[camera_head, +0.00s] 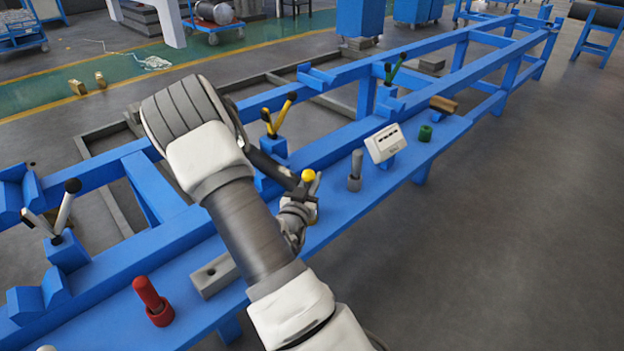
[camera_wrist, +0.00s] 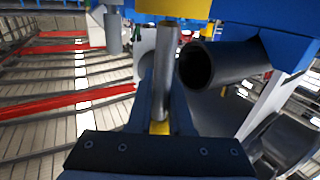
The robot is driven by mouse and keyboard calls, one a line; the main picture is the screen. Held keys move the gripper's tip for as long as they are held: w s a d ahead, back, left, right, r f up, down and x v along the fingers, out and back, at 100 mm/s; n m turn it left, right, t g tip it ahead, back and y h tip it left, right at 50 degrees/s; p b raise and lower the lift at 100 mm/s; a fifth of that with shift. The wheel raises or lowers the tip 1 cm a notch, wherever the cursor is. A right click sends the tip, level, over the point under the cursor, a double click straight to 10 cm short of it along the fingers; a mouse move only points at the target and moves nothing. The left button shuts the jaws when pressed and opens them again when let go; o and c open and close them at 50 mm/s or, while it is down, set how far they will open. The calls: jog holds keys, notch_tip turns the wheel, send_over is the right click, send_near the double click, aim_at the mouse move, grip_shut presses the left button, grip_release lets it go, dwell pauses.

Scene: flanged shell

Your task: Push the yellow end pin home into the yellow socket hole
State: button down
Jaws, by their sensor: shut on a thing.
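My gripper (camera_wrist: 162,100) is shut on the yellow end pin (camera_wrist: 165,75), a grey rod with a yellow end low between the fingers in the wrist view. The rod runs up to a yellow block (camera_wrist: 172,7) at the top edge, which looks like the yellow socket. I cannot tell whether its tip is in a hole. In the head view, my gripper (camera_head: 302,195) is over the blue bench, with a yellow knob (camera_head: 308,175) at it. My arm hides part of this area.
A dark open tube (camera_wrist: 195,67) lies just right of the rod. On the blue bench (camera_head: 400,160) stand a grey post (camera_head: 355,172), a white box (camera_head: 386,143), a green ring (camera_head: 425,133), a red pin (camera_head: 150,296) and a grey holed block (camera_head: 213,274). Yellow levers (camera_head: 279,115) rise behind my arm.

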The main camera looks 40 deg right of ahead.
jog(key=shift+f, duration=0.8)
jog(key=c, duration=0.8)
grip_release()
jog(key=shift+a+f, duration=0.1)
jog(key=shift+o, duration=0.2)
jog(key=shift+w, duration=0.15)
jog(key=shift+a, duration=0.15)
jog(key=s+p+v, duration=0.1)
jog(key=p+v, duration=0.2)
jog(key=v, duration=1.4)
jog(key=shift+d, duration=0.25)
